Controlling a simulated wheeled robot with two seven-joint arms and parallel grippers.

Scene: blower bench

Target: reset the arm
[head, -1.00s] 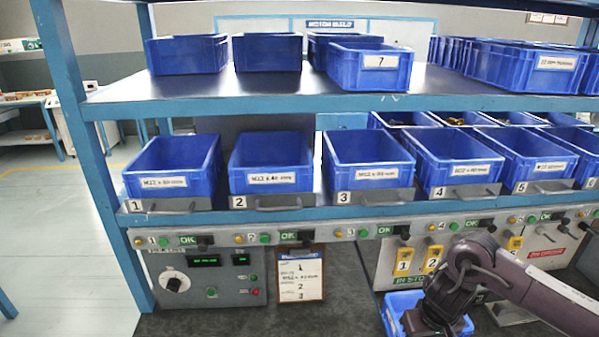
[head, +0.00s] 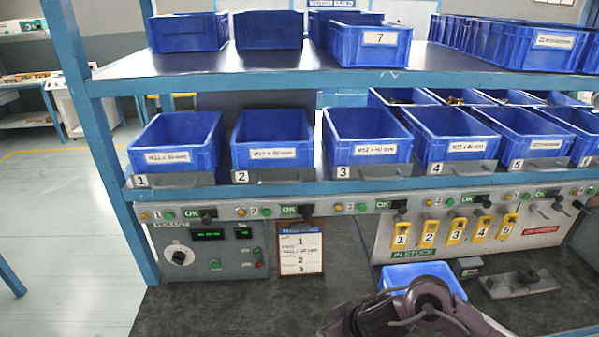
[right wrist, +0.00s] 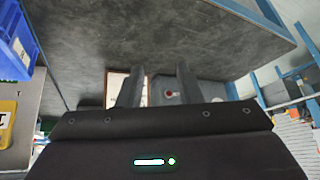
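My right arm (head: 425,308) comes in at the bottom right of the head view, low over the bench top. Its gripper is cut off or hidden there. In the right wrist view the right gripper (right wrist: 160,88) shows two dark fingers standing apart, with nothing between them. Behind the fingers are the dark bench top, a clipboard edge and a grey panel with a red button. My left gripper and arm are not in view.
A blue bin (head: 424,278) stands on the bench top just beyond my right arm. A grey fixture (head: 520,282) lies right of it. Numbered blue bins line the shelf (head: 300,186) above. The bench top (head: 235,305) is clear at left.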

